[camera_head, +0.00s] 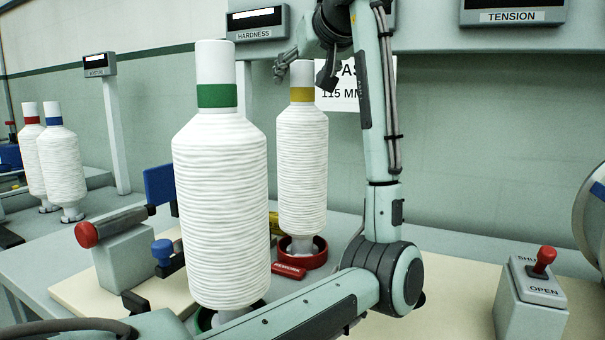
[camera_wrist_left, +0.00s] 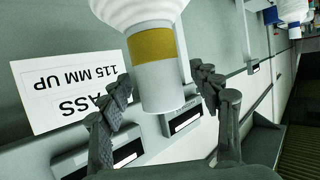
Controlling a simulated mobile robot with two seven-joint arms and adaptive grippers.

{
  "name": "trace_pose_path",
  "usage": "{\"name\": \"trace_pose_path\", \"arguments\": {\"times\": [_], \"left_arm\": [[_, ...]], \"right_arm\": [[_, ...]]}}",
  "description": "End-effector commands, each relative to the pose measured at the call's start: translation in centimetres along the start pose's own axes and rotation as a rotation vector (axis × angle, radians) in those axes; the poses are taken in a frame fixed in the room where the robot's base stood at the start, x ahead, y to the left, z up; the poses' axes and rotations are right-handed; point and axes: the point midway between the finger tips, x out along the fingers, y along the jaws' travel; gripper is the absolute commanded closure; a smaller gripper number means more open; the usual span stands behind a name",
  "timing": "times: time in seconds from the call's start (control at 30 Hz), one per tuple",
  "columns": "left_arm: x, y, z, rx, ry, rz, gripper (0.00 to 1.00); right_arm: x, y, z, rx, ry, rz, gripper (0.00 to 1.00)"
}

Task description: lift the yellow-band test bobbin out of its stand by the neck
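The yellow-band bobbin (camera_head: 302,165) stands upright in its red stand (camera_head: 318,262), behind the green-band bobbin. Its white neck with the yellow band (camera_head: 302,95) points up. My left gripper (camera_head: 303,70) is at the top of this neck, with one finger on each side. In the left wrist view the neck (camera_wrist_left: 160,88) lies between the two spread fingers (camera_wrist_left: 163,80), with a gap visible on both sides. The left gripper is open and holds nothing. My right gripper is in neither view.
The green-band bobbin (camera_head: 221,180) stands close in front. A red-knobbed lever (camera_head: 88,234) and blue knob (camera_head: 162,250) are left of it. A shut/open switch box (camera_head: 532,295) is at right. A paper sign (camera_head: 343,92) and hardness display (camera_head: 258,23) are behind the gripper.

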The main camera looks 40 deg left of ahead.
Motion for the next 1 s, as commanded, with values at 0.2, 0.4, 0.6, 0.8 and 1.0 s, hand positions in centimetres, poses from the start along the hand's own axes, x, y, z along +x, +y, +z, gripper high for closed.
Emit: {"name": "trace_pose_path", "arguments": {"times": [0.2, 0.4, 0.6, 0.8, 1.0], "left_arm": [[-0.04, 0.02, 0.00, 0.000, 0.000, 0.000, 0.65], [-0.05, 0.02, -0.01, 0.001, 0.000, 0.000, 0.90], [-0.06, 0.02, -0.01, 0.001, 0.000, 0.000, 1.00], [-0.16, -0.01, -0.19, -0.001, 0.005, 0.001, 1.00], [-0.31, -0.01, -0.55, -0.002, 0.005, 0.001, 1.00]], "right_arm": [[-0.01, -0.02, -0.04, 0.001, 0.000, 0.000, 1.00], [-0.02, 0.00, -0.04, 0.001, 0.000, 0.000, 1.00], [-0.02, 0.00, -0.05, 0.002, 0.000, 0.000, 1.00], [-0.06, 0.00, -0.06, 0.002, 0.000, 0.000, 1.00], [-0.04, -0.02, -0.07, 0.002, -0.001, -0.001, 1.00]]}}
